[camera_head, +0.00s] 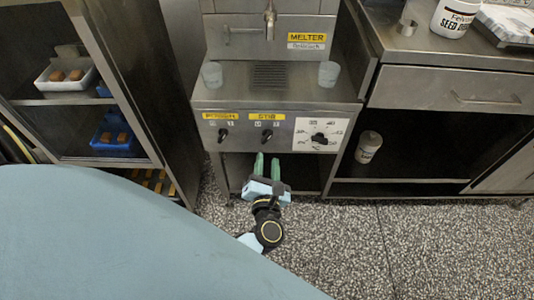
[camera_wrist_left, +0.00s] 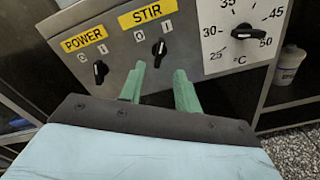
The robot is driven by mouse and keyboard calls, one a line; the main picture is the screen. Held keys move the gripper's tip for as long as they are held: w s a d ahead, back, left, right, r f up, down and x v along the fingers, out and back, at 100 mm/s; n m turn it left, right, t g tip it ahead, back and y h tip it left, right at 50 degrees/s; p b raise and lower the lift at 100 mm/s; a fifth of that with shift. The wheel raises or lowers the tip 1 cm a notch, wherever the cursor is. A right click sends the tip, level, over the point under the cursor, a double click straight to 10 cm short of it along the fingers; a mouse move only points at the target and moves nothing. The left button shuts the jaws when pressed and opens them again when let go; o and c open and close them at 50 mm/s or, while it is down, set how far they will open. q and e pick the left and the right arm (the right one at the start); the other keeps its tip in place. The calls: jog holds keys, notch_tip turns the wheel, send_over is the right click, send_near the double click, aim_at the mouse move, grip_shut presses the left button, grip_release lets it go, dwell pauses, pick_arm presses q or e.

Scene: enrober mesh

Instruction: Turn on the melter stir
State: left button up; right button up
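The melter (camera_head: 275,80) is a steel unit with a yellow MELTER label. Its front panel carries a black stir knob (camera_head: 267,134) under a yellow STIR label, with 0 and I marks; in the left wrist view the stir knob (camera_wrist_left: 159,53) is also clear. I cannot tell for sure which mark it points to. My left gripper (camera_head: 267,160) has green fingers, apart and empty, just below and in front of the stir knob. In the left wrist view the knob appears beyond and between the fingertips (camera_wrist_left: 159,72), apparently not touched. My right gripper is not in view.
The power knob (camera_head: 223,134) is left of the stir knob, and the temperature dial (camera_head: 319,138) is right. Two clear cups (camera_head: 212,74) (camera_head: 328,73) stand on the melter's ledge. A shelf rack with trays is at left; a steel counter (camera_head: 425,52) is at right.

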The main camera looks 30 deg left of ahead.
pick_arm(q)
jog(key=shift+v, duration=2.6)
